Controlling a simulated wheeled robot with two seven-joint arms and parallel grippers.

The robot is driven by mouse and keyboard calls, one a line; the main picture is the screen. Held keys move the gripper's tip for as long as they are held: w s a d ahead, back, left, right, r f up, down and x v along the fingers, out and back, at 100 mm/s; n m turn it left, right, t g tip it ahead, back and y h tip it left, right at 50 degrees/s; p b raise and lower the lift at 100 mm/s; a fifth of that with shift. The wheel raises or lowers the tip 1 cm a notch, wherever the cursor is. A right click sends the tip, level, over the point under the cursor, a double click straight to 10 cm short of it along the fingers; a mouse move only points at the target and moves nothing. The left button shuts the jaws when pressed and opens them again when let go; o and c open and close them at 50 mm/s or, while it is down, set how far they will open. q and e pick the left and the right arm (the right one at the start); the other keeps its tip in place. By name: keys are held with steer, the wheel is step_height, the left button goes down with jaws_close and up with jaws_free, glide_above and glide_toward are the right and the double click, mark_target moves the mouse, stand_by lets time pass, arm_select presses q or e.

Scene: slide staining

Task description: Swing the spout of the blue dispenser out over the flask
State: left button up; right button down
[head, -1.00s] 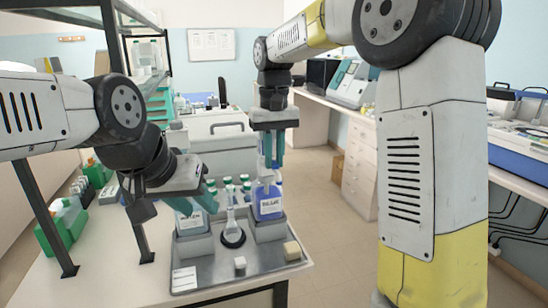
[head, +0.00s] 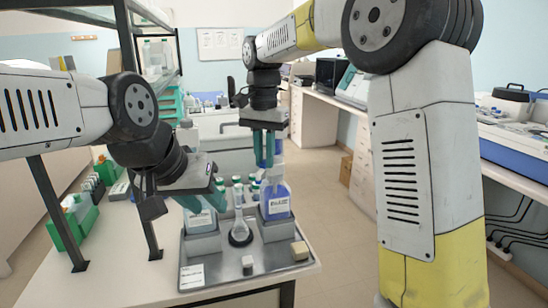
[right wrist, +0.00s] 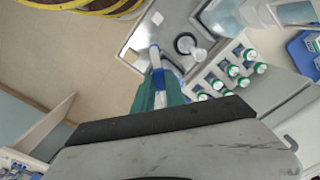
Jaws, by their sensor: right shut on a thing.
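The blue dispenser (head: 277,204), a labelled bottle of blue liquid, stands upright on the right of the metal tray. My right gripper (head: 264,163) points down at its top and is shut on its spout, which the fingers mostly hide. In the right wrist view a blue and white part of the dispenser (right wrist: 155,57) shows just beyond the teal fingers (right wrist: 160,90). The glass flask (head: 239,226) stands upright in a black ring, left of the dispenser; it also shows in the right wrist view (right wrist: 195,50). My left gripper (head: 204,202) is at another labelled bottle (head: 202,222); its grip is unclear.
The tray (head: 222,270) also carries a small white cube (head: 247,262), a beige block (head: 299,250) and a white card (head: 191,276). Several green-capped bottles (head: 238,188) stand behind the flask. A shelf post (head: 145,215) rises left of the tray.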

steer(key=w+a+m, duration=0.4)
steer(key=m, duration=0.6)
steer(key=shift+w+a, duration=0.25)
steer(key=shift+w, duration=0.05)
steer(key=shift+m, duration=0.3)
steer(key=c, duration=1.4)
jaws_free()
steer(key=shift+o, duration=0.2)
step_height(320, 180, up, 8)
